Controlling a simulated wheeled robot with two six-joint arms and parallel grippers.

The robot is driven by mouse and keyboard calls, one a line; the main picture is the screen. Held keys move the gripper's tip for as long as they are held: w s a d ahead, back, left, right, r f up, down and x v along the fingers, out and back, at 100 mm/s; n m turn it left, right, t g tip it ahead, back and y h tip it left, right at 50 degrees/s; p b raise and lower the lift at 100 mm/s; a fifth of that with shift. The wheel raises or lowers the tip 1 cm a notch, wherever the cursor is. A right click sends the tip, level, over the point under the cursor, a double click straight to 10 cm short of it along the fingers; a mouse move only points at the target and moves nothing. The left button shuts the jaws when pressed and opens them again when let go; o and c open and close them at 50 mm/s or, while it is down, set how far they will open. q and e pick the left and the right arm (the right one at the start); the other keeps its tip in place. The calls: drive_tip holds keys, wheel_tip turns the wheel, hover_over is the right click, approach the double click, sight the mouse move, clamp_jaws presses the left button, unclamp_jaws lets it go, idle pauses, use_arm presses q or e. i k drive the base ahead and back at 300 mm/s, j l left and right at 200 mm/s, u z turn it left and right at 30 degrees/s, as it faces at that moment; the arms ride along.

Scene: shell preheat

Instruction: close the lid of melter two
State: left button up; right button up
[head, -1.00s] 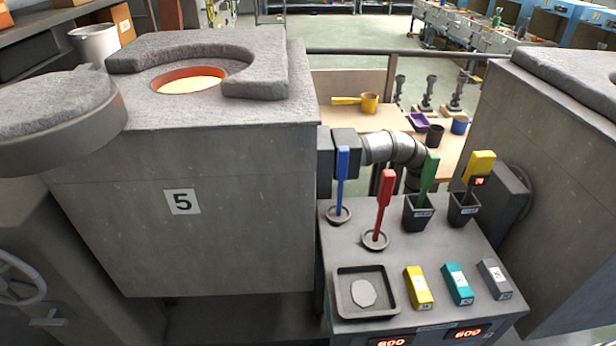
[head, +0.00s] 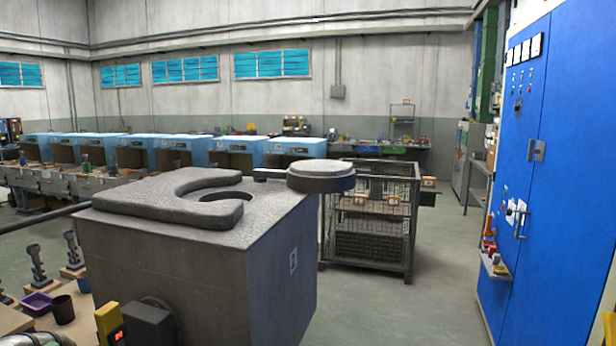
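A grey box-shaped melter (head: 275,275) stands at the centre left in the head view. A number plate (head: 293,260) is on its right side, too slanted to read, so I cannot tell whether this is melter two. A thick horseshoe-shaped slab (head: 150,197) lies on its top, partly around a dark round opening (head: 232,195). The round grey lid (head: 321,177) is swung out to the right, past the melter's top edge and clear of the opening.
A wire cage (head: 372,222) with dark stacked contents stands behind the lid. A tall blue cabinet (head: 550,170) is at the right. Open grey floor (head: 430,290) lies between cabinet and melter. A table with cups (head: 63,309) is at lower left.

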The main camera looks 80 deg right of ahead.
sight(314, 176)
drive_tip(key=z, duration=2.7)
drive_tip(key=i+u, duration=0.1)
drive_tip(key=u, duration=0.75)
drive_tip(key=i+l+u, duration=0.45)
drive_tip(key=l, duration=0.2)
drive_tip(key=l+u, duration=0.25)
drive_tip(key=i+l+u, duration=0.2)
drive_tip(key=l, duration=0.3)
drive_tip(key=l+u, duration=0.25)
drive_tip(key=l, duration=0.15)
